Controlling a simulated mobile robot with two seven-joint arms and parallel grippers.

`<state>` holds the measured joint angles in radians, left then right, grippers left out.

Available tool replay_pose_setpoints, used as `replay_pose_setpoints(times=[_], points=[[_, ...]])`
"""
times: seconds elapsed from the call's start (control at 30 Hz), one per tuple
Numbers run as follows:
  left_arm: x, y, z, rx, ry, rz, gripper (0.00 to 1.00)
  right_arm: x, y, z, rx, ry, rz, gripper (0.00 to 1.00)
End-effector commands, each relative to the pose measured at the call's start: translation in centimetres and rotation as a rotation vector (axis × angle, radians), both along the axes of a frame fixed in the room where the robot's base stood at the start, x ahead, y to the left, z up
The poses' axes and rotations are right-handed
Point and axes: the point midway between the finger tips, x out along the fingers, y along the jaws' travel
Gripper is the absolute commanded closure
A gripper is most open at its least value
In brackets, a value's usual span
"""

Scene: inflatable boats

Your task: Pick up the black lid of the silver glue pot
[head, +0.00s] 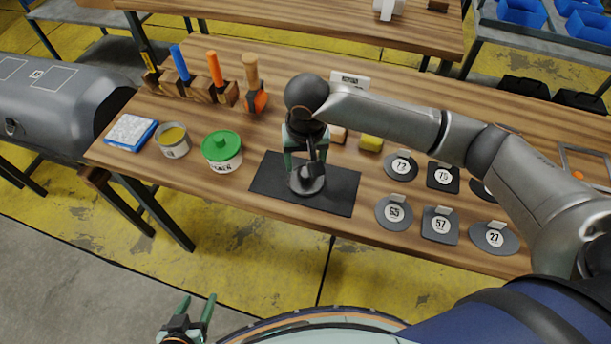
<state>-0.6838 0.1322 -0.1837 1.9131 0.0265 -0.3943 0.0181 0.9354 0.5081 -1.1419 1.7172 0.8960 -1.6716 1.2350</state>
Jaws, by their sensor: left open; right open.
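A silver pot (174,142) with yellow contents stands open at the left of the wooden table. A dark round lid-like piece (306,186) lies on the black mat (342,194) at the table's middle, apart from the pot. My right gripper (306,168) points down right over this piece, its fingers open at its upper part. The gripper hides part of the piece, and I cannot tell whether the fingers touch it. My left gripper (197,312) is open and empty, low in the picture, in front of the table and away from it.
A white tub with a green lid (222,151) stands between pot and mat. A blue-and-white pack (130,132) lies at the left edge. Tools stand in a wooden rack (200,90) behind. Several numbered dark patches (394,212) and a yellow block (370,144) lie right of the mat.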

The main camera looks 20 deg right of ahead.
Motion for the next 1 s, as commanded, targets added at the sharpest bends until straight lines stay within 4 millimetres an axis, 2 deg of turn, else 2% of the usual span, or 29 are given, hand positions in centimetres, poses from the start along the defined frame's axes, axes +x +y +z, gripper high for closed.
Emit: replay_pose_setpoints(times=[0.23,0.5,0.8,1.0], points=[[0.1,0.0,0.0,0.000,-0.002,0.000,0.40,0.6,-0.3,-2.0,-0.001,-0.001,0.000,0.33],[0.3,0.0,-0.1,-0.001,-0.006,0.000,0.40,1.7,-0.8,-5.6,-0.001,-0.001,0.003,0.33],[0.3,0.0,-0.1,-0.001,-0.007,0.000,0.40,1.7,-0.8,-6.0,0.000,-0.002,0.003,0.33],[0.3,0.0,0.0,-0.001,-0.007,0.000,0.40,1.7,-0.8,-6.0,0.000,-0.002,0.003,0.56]])
